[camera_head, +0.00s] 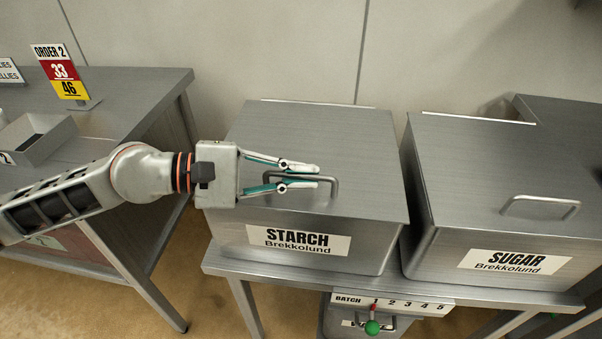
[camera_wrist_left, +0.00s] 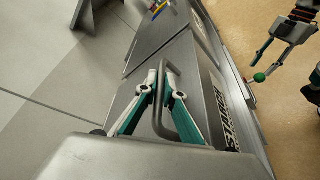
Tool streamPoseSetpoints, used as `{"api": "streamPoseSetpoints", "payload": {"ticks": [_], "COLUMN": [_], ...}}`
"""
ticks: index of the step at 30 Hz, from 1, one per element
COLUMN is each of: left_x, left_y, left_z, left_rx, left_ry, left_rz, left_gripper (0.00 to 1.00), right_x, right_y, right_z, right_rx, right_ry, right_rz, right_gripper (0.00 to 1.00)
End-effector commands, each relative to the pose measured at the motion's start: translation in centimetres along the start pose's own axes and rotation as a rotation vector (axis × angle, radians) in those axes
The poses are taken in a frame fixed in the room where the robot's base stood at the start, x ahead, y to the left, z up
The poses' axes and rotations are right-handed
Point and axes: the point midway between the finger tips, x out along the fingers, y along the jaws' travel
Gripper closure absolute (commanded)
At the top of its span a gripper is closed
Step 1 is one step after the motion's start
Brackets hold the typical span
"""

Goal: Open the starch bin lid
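The starch bin (camera_head: 298,240) is a grey metal box with a STARCH label. Its flat lid (camera_head: 315,130) is down. A bent bar handle (camera_head: 334,190) stands on the lid near the front. My left gripper (camera_head: 317,177) reaches in from the left over the lid, its two fingers on either side of the handle bar. In the left wrist view, the fingertips (camera_wrist_left: 159,74) close in around the handle (camera_wrist_left: 187,122), which sits between them. My right gripper (camera_wrist_left: 266,62) shows only in the left wrist view, away from the bin, small, with its fingers apart.
A closed sugar bin (camera_head: 515,262) stands close on the right. Both bins rest on a metal bench (camera_head: 220,263). Below is a batch panel (camera_head: 400,304) with a green-knobbed lever (camera_head: 372,327). A table (camera_head: 130,90) with an order sign (camera_head: 62,72) is left; a wall is behind.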

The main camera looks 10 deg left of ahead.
Motion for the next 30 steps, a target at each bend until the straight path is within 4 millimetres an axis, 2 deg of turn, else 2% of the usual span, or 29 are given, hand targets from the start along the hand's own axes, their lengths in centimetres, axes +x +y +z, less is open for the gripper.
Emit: {"api": "streamPoseSetpoints", "payload": {"ticks": [9, 14, 17, 22, 30], "left_x": [-0.2, -0.5, -0.7, -1.1, -1.3], "left_y": [1.4, 3.0, 4.8, 8.9, 14.9], "left_z": [0.6, 1.3, 1.9, 3.1, 3.4], "left_rx": [-0.028, -0.058, -0.1, -0.21, -0.399], "left_ry": [-0.001, -0.002, -0.002, -0.004, -0.004], "left_rz": [-0.009, -0.021, -0.036, -0.081, -0.16], "left_gripper": [1.0, 1.0, 1.0, 1.0, 1.0], "right_x": [-0.2, -0.4, -0.7, -1.3, -2.2], "right_y": [0.3, 0.5, 0.6, 0.5, -0.5], "right_z": [-1.0, -1.9, -2.7, -3.7, -3.8], "right_rx": [-0.001, 0.002, 0.007, 0.021, 0.044], "right_ry": [0.013, 0.024, 0.034, 0.04, 0.027], "right_rz": [0.003, 0.005, 0.005, -0.001, -0.02], "right_gripper": [0.6, 0.6, 0.6, 0.6, 0.6]}}
